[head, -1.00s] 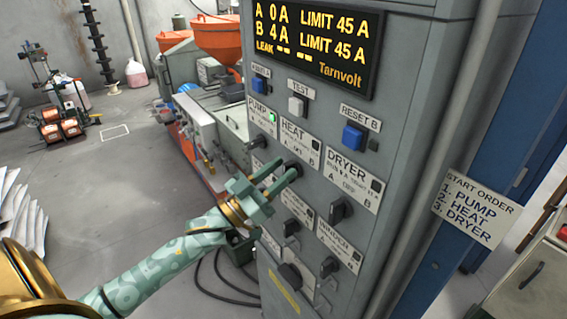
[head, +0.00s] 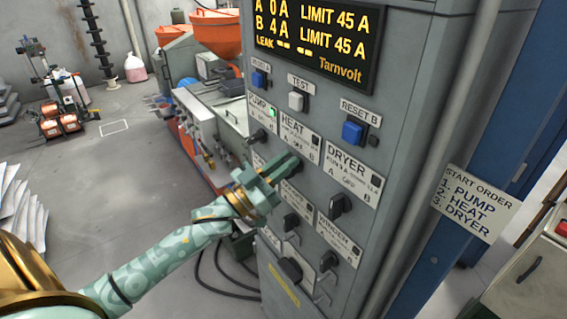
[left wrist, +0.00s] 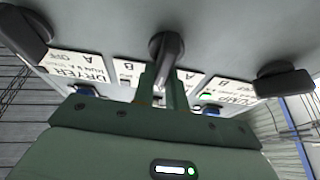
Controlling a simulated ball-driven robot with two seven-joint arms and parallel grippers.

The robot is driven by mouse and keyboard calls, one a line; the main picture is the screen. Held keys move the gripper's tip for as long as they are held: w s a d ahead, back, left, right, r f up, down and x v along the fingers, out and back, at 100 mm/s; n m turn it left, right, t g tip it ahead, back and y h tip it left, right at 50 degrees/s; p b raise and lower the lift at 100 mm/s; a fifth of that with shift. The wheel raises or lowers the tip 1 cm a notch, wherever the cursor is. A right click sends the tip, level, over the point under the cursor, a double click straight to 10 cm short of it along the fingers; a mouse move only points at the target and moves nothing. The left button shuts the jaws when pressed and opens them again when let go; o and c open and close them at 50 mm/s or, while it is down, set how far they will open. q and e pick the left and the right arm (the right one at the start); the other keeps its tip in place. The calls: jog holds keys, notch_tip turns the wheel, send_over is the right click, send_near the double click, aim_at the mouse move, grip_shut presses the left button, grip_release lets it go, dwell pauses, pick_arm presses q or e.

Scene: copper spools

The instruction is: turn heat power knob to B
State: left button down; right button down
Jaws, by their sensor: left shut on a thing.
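The HEAT plate (head: 300,137) is on the grey cabinet, between the PUMP and DRYER plates. The black HEAT knob (left wrist: 168,48) sits under it and shows at the top middle of the left wrist view, with its grip lying between the A and B marks. My left gripper (head: 290,165) is shut on this knob, and its fingers mostly hide the knob in the head view. The plate's small lamp looks dark. My right gripper is in neither view.
The PUMP knob (head: 257,136) is left of my fingers and the DRYER knob (head: 340,204) right and lower. More knobs sit below. The PUMP lamp (head: 272,112) is green. The display (head: 312,40) reads A 0 A, B 4 A. A START ORDER sign (head: 474,204) lists pump, heat, dryer.

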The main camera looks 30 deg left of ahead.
pick_arm(q)
jog(key=shift+s+d+f+m+g+h, duration=0.15)
jog(key=shift+m+g+h, duration=0.6)
jog(key=shift+m, duration=1.25)
jog(key=shift+d+m+g+h, duration=0.2)
jog(key=shift+m+g+h, duration=0.55)
jog(key=shift+m, duration=1.25)
jog(key=shift+s+d+f+m+g+h, duration=0.15)
jog(key=shift+m+g+h, duration=0.55)
jog(key=shift+m, duration=1.3)
jog(key=shift+d, duration=0.1)
jog(key=c, duration=1.4)
grip_release()
jog(key=shift+c, duration=0.2)
